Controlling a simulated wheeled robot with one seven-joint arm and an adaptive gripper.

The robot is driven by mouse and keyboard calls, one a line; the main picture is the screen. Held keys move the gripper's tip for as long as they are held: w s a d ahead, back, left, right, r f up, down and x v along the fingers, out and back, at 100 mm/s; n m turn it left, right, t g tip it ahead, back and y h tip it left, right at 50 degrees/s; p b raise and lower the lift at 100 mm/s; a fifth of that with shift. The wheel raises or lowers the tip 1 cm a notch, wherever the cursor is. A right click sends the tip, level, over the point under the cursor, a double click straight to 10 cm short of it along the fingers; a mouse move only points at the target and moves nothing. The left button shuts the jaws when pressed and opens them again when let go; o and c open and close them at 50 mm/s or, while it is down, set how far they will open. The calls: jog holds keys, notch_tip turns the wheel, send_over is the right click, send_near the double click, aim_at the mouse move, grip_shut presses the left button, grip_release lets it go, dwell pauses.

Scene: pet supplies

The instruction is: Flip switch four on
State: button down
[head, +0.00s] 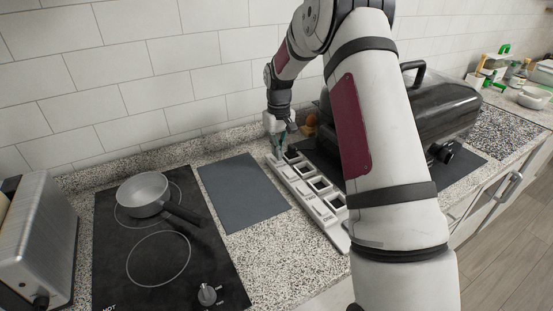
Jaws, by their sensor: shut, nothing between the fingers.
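A long pale switch strip (298,193) lies on the speckled counter, running from the back wall toward the front. It carries a row of rocker switches with dark openings beside them; its labels are too small to read, so I cannot tell which one is switch four. My gripper (280,154) points down at the far end of the strip, shut and empty. Its fingertips are at or just above the strip; I cannot tell whether they touch a switch. My arm hides part of the strip's right side and near end.
A grey mat (243,192) lies left of the strip. Further left are a black cooktop (186,255) with a small pan (144,194) and a metal toaster (33,243). A dark lidded appliance (440,105) stands right, behind my arm. The tiled wall is close behind my gripper.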

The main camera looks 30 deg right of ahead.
jog(key=shift+f, duration=0.85)
dwell(0.4)
jog(key=shift+r, duration=3.55)
jog(key=shift+r, duration=0.1)
jog(key=s+a+r+t, duration=0.1)
jog(key=s+a+r, duration=0.4)
jog(key=s+r, duration=0.25)
jog(key=s+a+r+t, duration=0.1)
jog(key=s+a+r, duration=0.4)
jog(key=s+r, duration=0.3)
jog(key=s+a+t, duration=0.1)
jog(key=s+a, duration=0.2)
jog(key=s, duration=0.7)
jog(key=s+a+r+t, duration=0.1)
jog(key=s+a+t, duration=0.1)
jog(key=s, duration=0.8)
jog(key=shift+s+a, duration=0.3)
jog(key=shift+a, duration=0.4)
